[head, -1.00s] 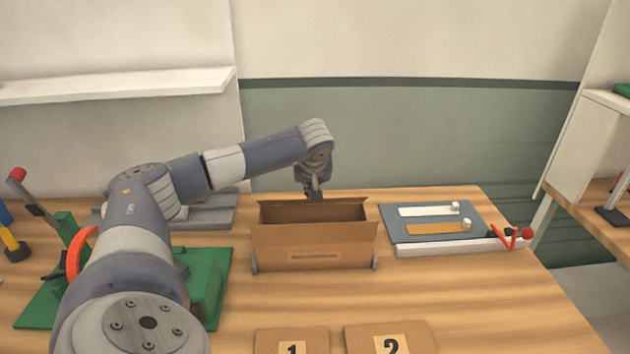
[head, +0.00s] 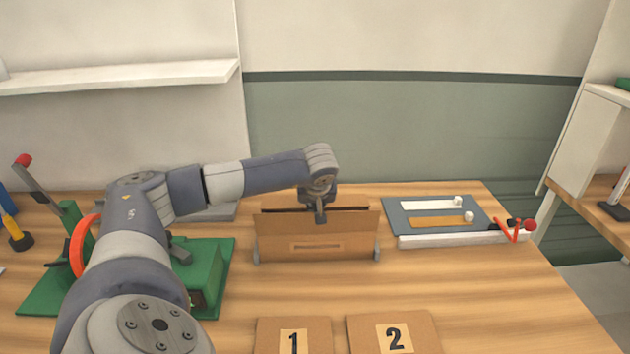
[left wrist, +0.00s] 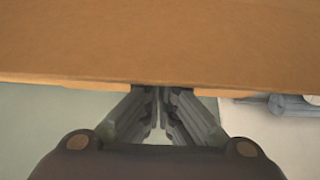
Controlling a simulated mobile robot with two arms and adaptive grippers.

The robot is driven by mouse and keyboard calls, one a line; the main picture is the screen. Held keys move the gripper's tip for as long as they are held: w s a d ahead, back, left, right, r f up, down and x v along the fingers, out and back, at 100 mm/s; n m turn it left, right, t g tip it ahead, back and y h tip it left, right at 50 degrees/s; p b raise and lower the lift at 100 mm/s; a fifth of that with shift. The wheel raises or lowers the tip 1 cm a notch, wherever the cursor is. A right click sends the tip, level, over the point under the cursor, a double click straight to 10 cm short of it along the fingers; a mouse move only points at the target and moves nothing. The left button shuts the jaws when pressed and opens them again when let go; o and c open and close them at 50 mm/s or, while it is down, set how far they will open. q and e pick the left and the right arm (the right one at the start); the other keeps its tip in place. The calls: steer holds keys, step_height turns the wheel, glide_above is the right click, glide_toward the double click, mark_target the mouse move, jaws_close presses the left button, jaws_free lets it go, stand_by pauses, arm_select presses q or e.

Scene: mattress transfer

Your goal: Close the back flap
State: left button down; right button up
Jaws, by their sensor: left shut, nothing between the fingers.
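The brown cardboard box (head: 290,240) stands upright in the middle of the table, its front wall facing me. Its back flap (head: 275,204) is folded forward over most of the opening, and a thin dark gap shows along the top. My left gripper (head: 320,219) is shut and empty, at the middle of the box top, with its fingertips overlapping the front wall's upper edge. In the left wrist view the shut fingers (left wrist: 160,92) meet the edge of a broad cardboard surface (left wrist: 160,45); whether they press on it I cannot tell. My right gripper is not in view.
Cardboard pieces marked 1 (head: 293,335) and 2 (head: 395,333) lie in front. A grey tray (head: 398,222) with white and orange strips is to the right. A green fixture (head: 215,270) stands left, beside my arm. Wood right of the box's front is clear.

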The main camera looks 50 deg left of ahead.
arm_select(q)
steer(key=shift+f, duration=0.15)
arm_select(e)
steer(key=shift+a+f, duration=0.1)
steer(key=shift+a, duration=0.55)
arm_select(q)
steer(key=shift+f, duration=0.1)
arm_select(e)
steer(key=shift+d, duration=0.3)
